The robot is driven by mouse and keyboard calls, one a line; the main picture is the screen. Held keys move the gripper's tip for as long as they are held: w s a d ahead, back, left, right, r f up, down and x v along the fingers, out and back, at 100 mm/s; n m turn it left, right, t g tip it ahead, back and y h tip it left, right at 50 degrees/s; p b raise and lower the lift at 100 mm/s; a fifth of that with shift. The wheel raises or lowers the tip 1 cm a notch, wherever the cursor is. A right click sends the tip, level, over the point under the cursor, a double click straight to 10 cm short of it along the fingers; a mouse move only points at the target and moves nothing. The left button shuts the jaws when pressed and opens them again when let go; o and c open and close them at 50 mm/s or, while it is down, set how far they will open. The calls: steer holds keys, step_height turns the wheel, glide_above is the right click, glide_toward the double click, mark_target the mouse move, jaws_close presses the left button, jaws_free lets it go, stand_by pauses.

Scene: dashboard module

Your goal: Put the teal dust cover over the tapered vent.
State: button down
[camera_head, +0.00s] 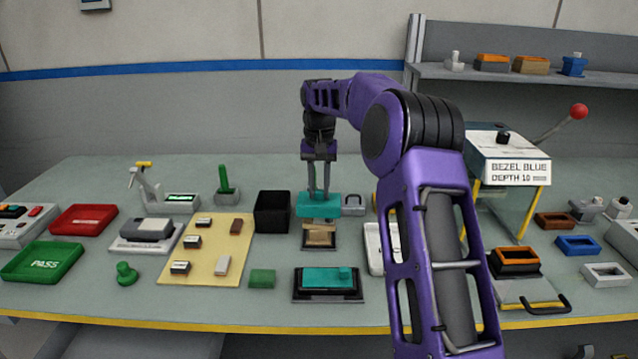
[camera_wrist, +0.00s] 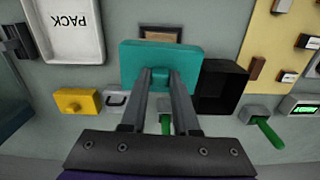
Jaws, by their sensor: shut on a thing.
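My gripper (camera_head: 319,187) points down and is shut on the raised grip of the teal dust cover (camera_head: 318,208). In the wrist view, the teal cover (camera_wrist: 135,62) fills the space in front of the fingertips (camera_wrist: 161,85). A tan, tapered-looking block (camera_head: 320,236), which appears to be the tapered vent, sits on a dark base just in front of and below the cover. In the wrist view, a brown piece (camera_wrist: 160,34) shows past the cover's edge, partly hidden. The cover looks held above the table, apart from the block.
A black open bin (camera_head: 272,212) stands close left of the cover, and a grey padlock-like piece (camera_head: 353,206) close right. A second teal part (camera_head: 327,280) lies on a dark plate nearer the front. A white PACK tray (camera_head: 374,252) is right, partly behind my arm.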

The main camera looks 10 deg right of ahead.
mark_target(319, 190)
steer(key=shift+f, duration=0.75)
steer(key=shift+p, duration=0.8)
stand_by(1.2)
steer(key=shift+f+b, duration=0.65)
steer(key=shift+f, duration=0.6)
steer(key=c, duration=0.6)
jaws_free()
steer(key=shift+r, duration=0.1)
step_height(319, 190, up, 17)
steer(key=shift+r+p, duration=0.1)
steer(key=shift+p, duration=1)
steer(key=shift+a, duration=0.1)
